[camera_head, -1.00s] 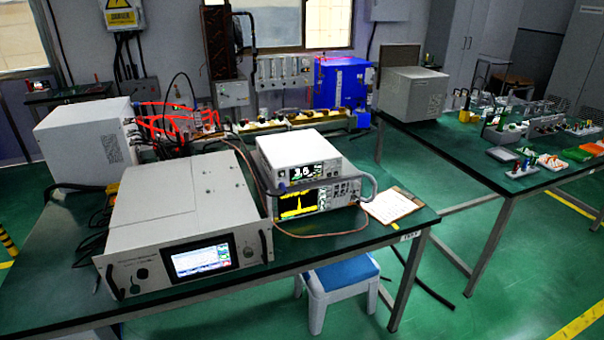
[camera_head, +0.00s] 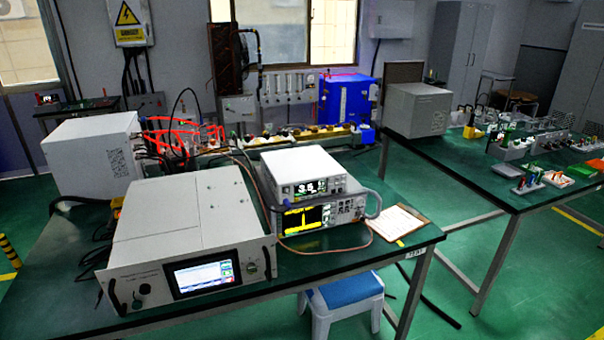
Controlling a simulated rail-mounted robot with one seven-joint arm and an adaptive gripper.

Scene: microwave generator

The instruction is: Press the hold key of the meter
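The meter, a white box with a small dark display (camera_head: 308,187), sits on top of a second instrument on the near table. The display shows large white digits, too small to read surely. Small keys may be on its front panel, but the hold key cannot be told apart. The lower instrument (camera_head: 352,208) has a screen with a yellow trace and several buttons. My gripper is not in view.
A large white generator box (camera_head: 185,215) with a touchscreen (camera_head: 203,276) stands left of the meter. A clipboard (camera_head: 398,222) lies to the right. A blue-topped stool (camera_head: 345,291) stands by the table's front edge. Cables (camera_head: 325,249) run around the instruments.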

